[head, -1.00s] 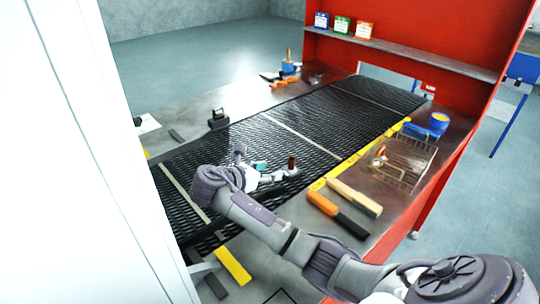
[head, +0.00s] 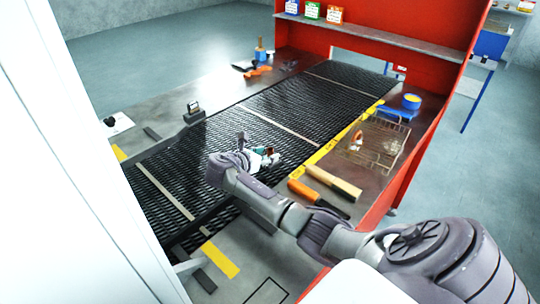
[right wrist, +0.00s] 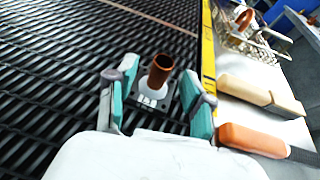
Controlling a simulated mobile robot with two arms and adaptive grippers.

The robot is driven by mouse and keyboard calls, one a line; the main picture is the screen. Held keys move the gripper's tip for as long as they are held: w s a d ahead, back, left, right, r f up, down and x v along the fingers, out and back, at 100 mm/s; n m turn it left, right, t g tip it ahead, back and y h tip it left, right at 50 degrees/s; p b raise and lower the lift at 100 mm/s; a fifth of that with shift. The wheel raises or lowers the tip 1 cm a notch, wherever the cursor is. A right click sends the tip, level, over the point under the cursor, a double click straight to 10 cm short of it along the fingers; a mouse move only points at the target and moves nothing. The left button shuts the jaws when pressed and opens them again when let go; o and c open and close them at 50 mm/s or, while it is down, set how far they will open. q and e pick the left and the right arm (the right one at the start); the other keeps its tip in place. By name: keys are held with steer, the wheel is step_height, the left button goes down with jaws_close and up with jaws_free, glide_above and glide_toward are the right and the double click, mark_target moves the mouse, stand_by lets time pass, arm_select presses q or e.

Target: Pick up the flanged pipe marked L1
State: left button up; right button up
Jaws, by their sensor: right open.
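The flanged pipe (right wrist: 160,75) is a brown tube standing upright on a grey square flange on the black mesh belt (right wrist: 60,90). A pale label shows at its base in the right wrist view, but its marking is too small to read. In the head view the pipe is mostly hidden by my right gripper (head: 262,157). In the right wrist view my right gripper (right wrist: 160,98) is open, with its teal fingers to the left and right of the pipe and visible gaps to it. My left gripper is not in view.
A yellow strip (right wrist: 208,60) runs along the belt's edge. Beside it lie a wooden-handled tool (head: 333,182) and an orange-handled tool (head: 305,191). A wire basket (head: 376,140) and a blue-and-yellow container (head: 411,102) stand on the right. The belt around the pipe is clear.

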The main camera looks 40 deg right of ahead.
steer(key=shift+x, duration=1.35)
steer(key=shift+a, duration=0.1)
jaws_close()
